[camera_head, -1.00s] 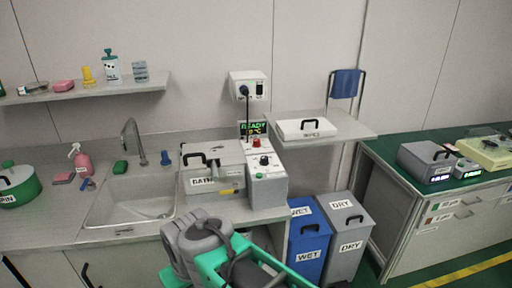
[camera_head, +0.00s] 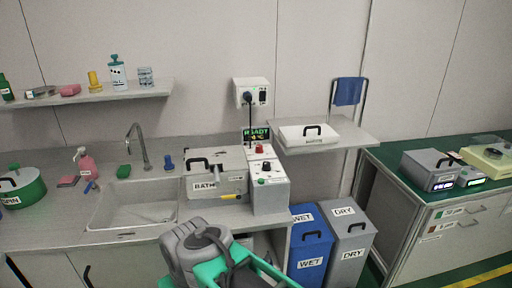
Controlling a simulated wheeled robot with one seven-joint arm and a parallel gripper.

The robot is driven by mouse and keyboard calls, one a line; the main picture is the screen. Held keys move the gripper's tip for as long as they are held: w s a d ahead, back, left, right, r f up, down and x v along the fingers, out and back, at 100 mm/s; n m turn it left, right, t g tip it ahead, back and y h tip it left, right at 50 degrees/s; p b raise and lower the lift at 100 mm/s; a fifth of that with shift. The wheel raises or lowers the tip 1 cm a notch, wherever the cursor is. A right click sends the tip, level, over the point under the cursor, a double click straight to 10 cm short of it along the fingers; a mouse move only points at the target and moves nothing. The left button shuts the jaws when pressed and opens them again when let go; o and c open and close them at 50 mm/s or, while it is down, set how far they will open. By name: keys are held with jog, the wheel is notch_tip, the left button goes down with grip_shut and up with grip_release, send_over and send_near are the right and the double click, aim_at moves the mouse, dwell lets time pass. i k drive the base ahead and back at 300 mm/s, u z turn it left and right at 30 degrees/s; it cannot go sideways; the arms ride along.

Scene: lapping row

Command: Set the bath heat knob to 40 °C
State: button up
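The bath (camera_head: 216,160) is a grey box with a lid, a black handle and a "BATH" label, on the counter right of the sink. Its control box (camera_head: 270,196) stands at its right side. A red knob (camera_head: 259,149) and a dark knob (camera_head: 266,167) sit on the sloped top panel; their markings are too small to read. A small green display (camera_head: 256,134) behind them reads like "READY" with a temperature line. My arm shows at the bottom centre, in grey and green, in front of the counter. My gripper's fingertips cannot be made out.
A wall socket box (camera_head: 251,92) with a plugged black cable hangs above the bath. A shelf at right holds a white lidded tray (camera_head: 309,135). Blue WET (camera_head: 310,245) and grey DRY (camera_head: 348,243) bins stand right of the counter. The sink (camera_head: 131,206) lies left.

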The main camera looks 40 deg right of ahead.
aim_at(258, 148)
jog(key=k, duration=1.3)
jog(key=z, duration=0.55)
jog(key=i, duration=0.7)
jog(key=z, duration=0.65)
jog(key=i, duration=0.85)
jog(key=u, duration=0.8)
jog(key=i, duration=0.65)
jog(key=u, duration=0.55)
